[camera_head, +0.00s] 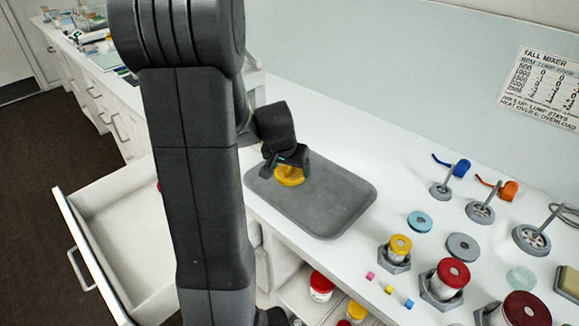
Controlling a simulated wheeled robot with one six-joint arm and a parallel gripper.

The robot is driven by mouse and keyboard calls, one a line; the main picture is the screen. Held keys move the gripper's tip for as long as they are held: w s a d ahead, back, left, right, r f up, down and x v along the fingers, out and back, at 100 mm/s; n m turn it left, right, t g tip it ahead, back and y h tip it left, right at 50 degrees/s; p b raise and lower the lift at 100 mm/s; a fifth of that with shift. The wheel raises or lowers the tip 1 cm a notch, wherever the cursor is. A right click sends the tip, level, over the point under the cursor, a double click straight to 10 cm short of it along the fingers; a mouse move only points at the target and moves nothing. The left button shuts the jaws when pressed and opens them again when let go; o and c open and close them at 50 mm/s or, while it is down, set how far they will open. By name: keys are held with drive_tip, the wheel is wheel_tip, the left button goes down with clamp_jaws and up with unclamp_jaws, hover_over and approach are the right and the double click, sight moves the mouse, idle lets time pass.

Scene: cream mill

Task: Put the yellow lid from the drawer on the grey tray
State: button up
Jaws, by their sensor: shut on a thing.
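The grey tray (335,207) lies on the white counter near the middle of the view. My gripper (287,168) is over the left part of the tray, shut on the yellow lid (290,177). The lid is low over the tray's surface; I cannot tell whether it touches it. The drawer (112,218) is pulled open at the lower left. My arm hides part of the drawer's inside.
To the right stand a yellow-lidded jar (400,248), red-lidded jars, loose discs (463,247) and several metal stands (480,211). Small coloured cubes (389,289) lie at the counter's front. An open shelf below holds more jars (321,286).

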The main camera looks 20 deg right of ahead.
drive_tip(key=o, duration=1)
drive_tip(key=shift+c, duration=0.2)
drive_tip(key=shift+a+r, duration=0.1)
drive_tip(key=shift+r, duration=0.45)
drive_tip(key=v, duration=1.1)
drive_tip(key=shift+s+p, duration=0.15)
drive_tip(key=shift+p, duration=0.15)
